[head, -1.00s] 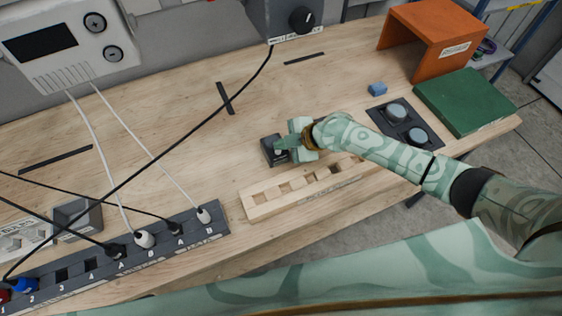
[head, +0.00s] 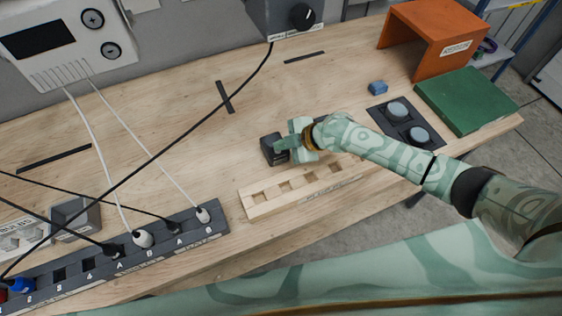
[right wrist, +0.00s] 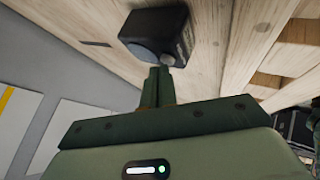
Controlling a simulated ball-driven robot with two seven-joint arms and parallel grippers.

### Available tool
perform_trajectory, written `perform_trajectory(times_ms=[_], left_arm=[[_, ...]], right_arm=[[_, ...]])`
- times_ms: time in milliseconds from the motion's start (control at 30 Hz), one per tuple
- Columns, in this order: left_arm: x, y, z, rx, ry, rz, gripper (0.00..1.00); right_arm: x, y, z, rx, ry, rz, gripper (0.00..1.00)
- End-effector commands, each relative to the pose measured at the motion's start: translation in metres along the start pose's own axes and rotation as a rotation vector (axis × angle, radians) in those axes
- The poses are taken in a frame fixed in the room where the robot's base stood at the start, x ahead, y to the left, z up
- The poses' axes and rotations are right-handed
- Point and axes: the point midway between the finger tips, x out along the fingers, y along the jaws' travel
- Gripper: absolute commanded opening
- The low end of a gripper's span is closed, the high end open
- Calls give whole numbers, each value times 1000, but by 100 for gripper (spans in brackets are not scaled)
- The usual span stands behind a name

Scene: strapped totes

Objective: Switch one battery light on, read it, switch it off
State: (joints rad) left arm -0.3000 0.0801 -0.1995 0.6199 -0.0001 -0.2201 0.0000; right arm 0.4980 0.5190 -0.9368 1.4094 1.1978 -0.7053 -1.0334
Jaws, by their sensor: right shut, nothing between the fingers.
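A small black box (head: 272,149), which I take to be the battery light, stands on the wooden bench behind the slotted wooden rack (head: 262,207). In the right wrist view the dark box (right wrist: 172,24) is just past my fingertips, with a grey round face that shows no clear glow. My right gripper (head: 284,143) is shut and empty, its fingertips at the box's right side. The shut fingers also show in the wrist view (right wrist: 160,74); I cannot tell whether they touch the box. My left gripper is not in view.
A black power strip (head: 75,268) with plugs and cables lies at the front left. The bench middle is mostly clear.

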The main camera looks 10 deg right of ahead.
Motion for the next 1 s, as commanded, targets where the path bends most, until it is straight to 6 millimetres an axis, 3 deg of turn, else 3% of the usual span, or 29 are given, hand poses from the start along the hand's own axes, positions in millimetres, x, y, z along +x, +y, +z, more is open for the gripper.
perform_trajectory(times_ms=[833,1000], left_arm=[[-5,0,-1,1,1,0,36],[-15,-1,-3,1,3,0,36]], right_arm=[[-6,4,-4,-1,0,0,0],[-14,10,-10,-1,0,1,0]])
